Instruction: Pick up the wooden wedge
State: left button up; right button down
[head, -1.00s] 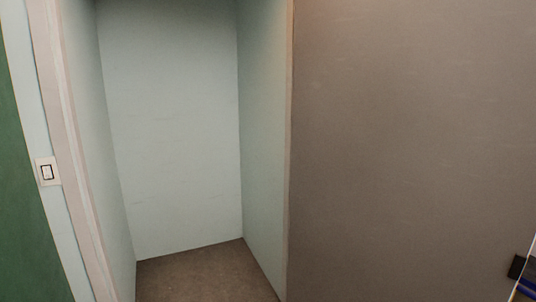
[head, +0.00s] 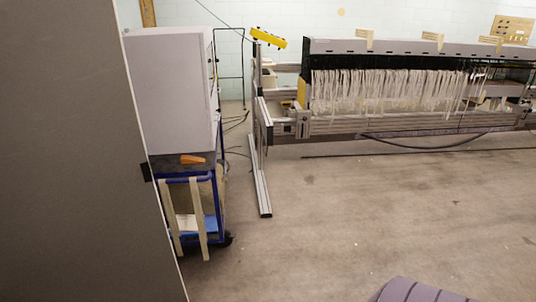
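A small orange-brown piece that looks like the wooden wedge (head: 192,160) lies on the dark top (head: 172,165) of a blue cart (head: 185,178), at the left of the head view. It is close to the front of a large pale grey box (head: 172,90) that also stands on the cart. Its exact shape is too small to tell. Neither of my grippers is in view.
A brown-grey panel (head: 70,150) fills the left side, close to me. A loom-like frame with white threads (head: 390,90) stands at the back right; its metal foot (head: 262,190) reaches forward. A ribbed purple object (head: 415,291) is at the bottom. The middle floor is clear.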

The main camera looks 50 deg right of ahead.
aim_at(184, 159)
jog(key=z, duration=1)
